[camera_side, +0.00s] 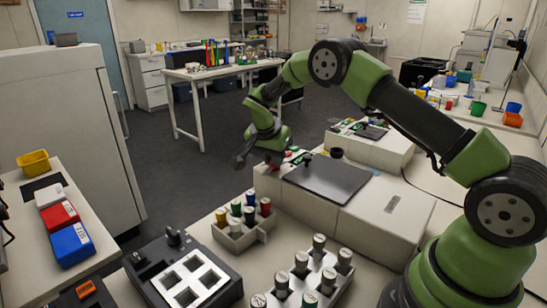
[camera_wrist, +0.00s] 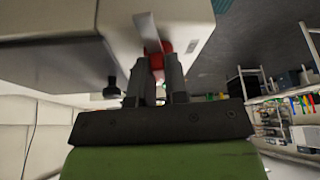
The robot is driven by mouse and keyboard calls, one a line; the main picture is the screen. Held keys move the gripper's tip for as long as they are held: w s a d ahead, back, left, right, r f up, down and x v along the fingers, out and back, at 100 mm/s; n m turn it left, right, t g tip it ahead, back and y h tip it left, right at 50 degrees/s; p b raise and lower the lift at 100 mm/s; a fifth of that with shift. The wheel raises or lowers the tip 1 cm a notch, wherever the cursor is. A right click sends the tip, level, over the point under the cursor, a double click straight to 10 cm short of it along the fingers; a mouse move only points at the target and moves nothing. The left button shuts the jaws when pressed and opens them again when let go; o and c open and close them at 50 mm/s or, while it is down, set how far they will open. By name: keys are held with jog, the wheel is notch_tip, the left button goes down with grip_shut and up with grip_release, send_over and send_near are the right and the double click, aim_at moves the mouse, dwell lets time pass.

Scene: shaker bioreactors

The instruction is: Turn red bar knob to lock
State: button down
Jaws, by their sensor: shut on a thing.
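The red bar knob (camera_wrist: 157,63) is on the pale front face of the shaker bioreactor (camera_wrist: 100,14), seen in the wrist view. My gripper (camera_wrist: 156,66) is shut on the knob, with one dark finger on either side. The fingers hide much of the knob, and I cannot tell its exact angle. A pale metal piece (camera_wrist: 147,30) shows just beyond the fingertips. In the side view, the shaker (camera_side: 385,222) has a dark flat lid (camera_side: 328,178), and my wrist is at its far left end. A little red shows there below the wrist.
A rack of colour-capped bottles (camera_side: 238,240) stands in front of the shaker. A second device (camera_side: 370,150) stands behind. Open floor lies left of the bench.

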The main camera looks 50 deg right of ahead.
jog(key=n+t, duration=0.1)
jog(key=n, duration=0.2)
jog(key=shift+d+n, duration=0.1)
jog(key=shift+n, duration=0.2)
jog(key=n+t, duration=0.1)
jog(key=n, duration=0.1)
jog(key=n+y, duration=0.1)
jog(key=n, duration=0.1)
jog(key=shift+s+n+t+y, duration=0.1)
jog(key=shift+n+t+y, duration=0.2)
jog(key=shift+t, duration=0.1)
jog(key=n+y, duration=0.1)
jog(key=n, duration=0.2)
jog(key=shift+d+r+t, duration=0.1)
jog(key=shift+d+t, duration=0.05)
jog(key=shift+t, duration=0.15)
jog(key=shift+n+y, duration=0.9)
jog(key=shift+n, duration=1.1)
jog(key=c, duration=1.1)
grip_release()
jog(key=shift+c, duration=0.2)
jog(key=v, duration=1)
